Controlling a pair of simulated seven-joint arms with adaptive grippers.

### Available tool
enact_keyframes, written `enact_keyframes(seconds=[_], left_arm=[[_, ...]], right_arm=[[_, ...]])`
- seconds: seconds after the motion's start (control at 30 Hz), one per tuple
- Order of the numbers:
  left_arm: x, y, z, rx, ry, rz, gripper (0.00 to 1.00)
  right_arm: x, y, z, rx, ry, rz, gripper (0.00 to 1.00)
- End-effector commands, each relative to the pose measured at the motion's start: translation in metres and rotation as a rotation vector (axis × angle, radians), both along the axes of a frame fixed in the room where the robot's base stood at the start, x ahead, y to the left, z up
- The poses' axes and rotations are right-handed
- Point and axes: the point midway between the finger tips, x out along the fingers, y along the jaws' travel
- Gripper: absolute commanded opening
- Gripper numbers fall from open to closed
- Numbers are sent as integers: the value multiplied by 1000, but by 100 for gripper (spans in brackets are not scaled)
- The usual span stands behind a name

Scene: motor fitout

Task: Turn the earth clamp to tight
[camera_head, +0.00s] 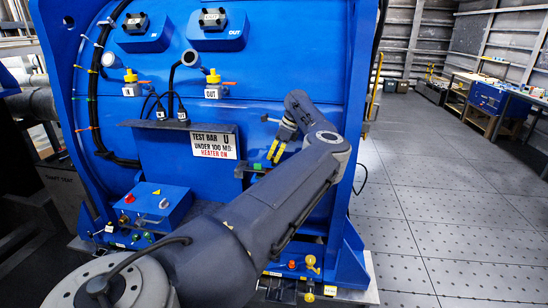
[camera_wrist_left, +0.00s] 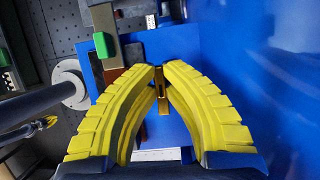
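My left gripper (camera_head: 274,157) has yellow ribbed fingers and points down at a small shelf on the front of the blue motor housing (camera_head: 290,75). In the left wrist view, the fingertips (camera_wrist_left: 162,67) are close together with a narrow brass-coloured piece (camera_wrist_left: 164,104) between them. This piece appears to be the earth clamp's handle. The fingers hide much of it, and the clamp's turn position cannot be read. A green block (camera_wrist_left: 103,45) sits on a metal bar to the left of the fingertips; it also shows in the head view (camera_head: 257,166).
A blue control box (camera_head: 152,205) with buttons sits lower left. Brass fittings (camera_head: 312,263) are on the base. The housing wall (camera_wrist_left: 250,60) is close at the right. The floor (camera_head: 450,205) at right is clear.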

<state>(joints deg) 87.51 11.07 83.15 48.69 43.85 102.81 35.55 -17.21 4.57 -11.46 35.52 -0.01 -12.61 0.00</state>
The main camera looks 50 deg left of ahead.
Motion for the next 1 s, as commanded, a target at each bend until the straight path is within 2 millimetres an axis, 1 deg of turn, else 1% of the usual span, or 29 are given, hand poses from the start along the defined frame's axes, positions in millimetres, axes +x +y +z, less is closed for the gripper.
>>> enact_keyframes(seconds=[0.27,1.0], left_arm=[[-1,-1,-1,0,0,-190,0],[-2,0,-1,1,-1,-891,0]], right_arm=[[0,0,0,0,0,0,0],[1,0,0,-1,0,0,0]])
